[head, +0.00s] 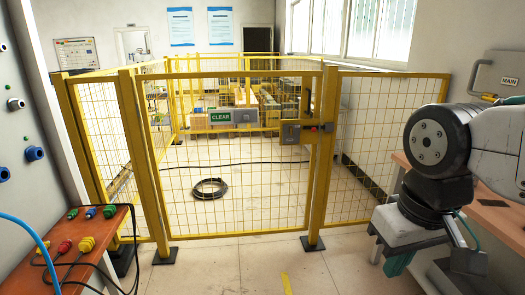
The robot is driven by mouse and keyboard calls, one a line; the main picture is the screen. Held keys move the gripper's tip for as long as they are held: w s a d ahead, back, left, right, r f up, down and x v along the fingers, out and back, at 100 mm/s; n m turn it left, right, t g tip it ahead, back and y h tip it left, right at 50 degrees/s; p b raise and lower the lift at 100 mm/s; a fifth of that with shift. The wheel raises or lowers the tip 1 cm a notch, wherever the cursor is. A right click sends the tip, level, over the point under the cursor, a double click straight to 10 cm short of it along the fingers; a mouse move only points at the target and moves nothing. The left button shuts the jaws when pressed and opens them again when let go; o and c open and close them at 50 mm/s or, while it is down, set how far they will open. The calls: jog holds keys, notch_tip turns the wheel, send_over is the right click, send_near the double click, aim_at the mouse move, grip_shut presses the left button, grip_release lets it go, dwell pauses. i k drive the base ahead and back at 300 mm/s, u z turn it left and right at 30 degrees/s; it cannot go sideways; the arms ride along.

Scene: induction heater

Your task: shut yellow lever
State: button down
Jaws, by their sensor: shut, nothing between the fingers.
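A small yellow piece (513,100) shows at the right edge, just below the MAIN sign and above my arm. It may be the yellow lever, but it is cut off and partly hidden, so I cannot tell its position. My gripper (465,262) hangs low at the right, below my black wrist joint and well below the yellow piece. It points downward, is shut and empty, and touches nothing that I can see.
A yellow mesh fence with a gate (235,170) stands ahead, with a CLEAR sign (220,117) and a latch (291,134). A coiled cable (209,188) lies inside. A grey MAIN box (487,78) hangs at right. A bench with plugs (66,246) stands at left.

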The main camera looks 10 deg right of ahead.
aim_at(481, 97)
jog(key=z, duration=0.25)
jog(key=i, duration=1.8)
jog(key=z, duration=1.2)
jog(key=i, duration=0.95)
jog(key=z, duration=0.6)
